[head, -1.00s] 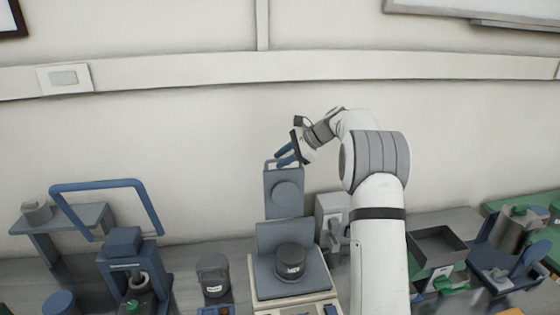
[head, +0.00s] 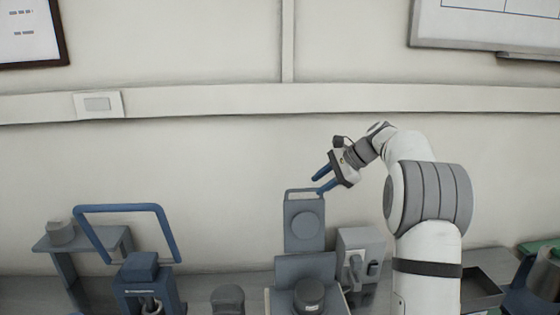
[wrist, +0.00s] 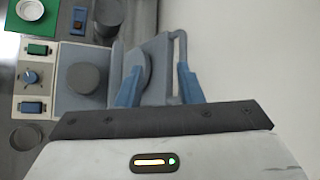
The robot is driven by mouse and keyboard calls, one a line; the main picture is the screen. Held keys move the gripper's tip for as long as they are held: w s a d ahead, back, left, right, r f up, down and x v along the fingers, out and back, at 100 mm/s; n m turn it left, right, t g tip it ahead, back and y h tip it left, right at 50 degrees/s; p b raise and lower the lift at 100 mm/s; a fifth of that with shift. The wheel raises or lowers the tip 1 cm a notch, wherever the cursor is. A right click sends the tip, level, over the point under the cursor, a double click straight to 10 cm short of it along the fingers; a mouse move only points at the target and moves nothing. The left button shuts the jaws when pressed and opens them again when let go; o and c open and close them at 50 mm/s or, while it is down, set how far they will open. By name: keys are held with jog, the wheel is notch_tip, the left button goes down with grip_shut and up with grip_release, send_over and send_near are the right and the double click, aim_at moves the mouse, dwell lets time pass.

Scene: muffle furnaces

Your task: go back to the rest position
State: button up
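My gripper (head: 322,181) is raised in front of the pale wall, above and slightly right of the grey upright block with a round disc (head: 304,226). Its two blue fingers are apart with nothing between them in the head view. In the wrist view the blue fingers (wrist: 160,88) are spread, with the grey block (wrist: 152,62) and its thin handle (wrist: 178,60) showing beyond them. I cannot tell from the wrist view how far the handle is from the fingers.
A scale with a dark round pot (head: 309,294) stands below. A blue frame device (head: 148,280) and a grey stand (head: 85,243) are at the left. A grey box (head: 360,255) is to the right. The wall around the gripper is clear.

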jog(key=s+a+f+n+h+b, duration=0.1)
jog(key=s+a+f+n+h, duration=0.15)
jog(key=s, duration=0.75)
jog(key=s+a+f+n+h+b, duration=0.15)
jog(key=s+n, duration=0.25)
jog(key=s, duration=0.6)
jog(key=s+a+f+n+h+b, duration=0.2)
jog(key=s+f+n, duration=0.15)
jog(key=s, duration=0.65)
jog(key=s+d+f+n+h+b, duration=0.1)
jog(key=s+f+n, duration=0.4)
jog(key=s, duration=0.5)
jog(key=shift+s+d+f+h, duration=0.2)
jog(key=shift+s+f+h, duration=0.2)
jog(key=shift+h, duration=0.2)
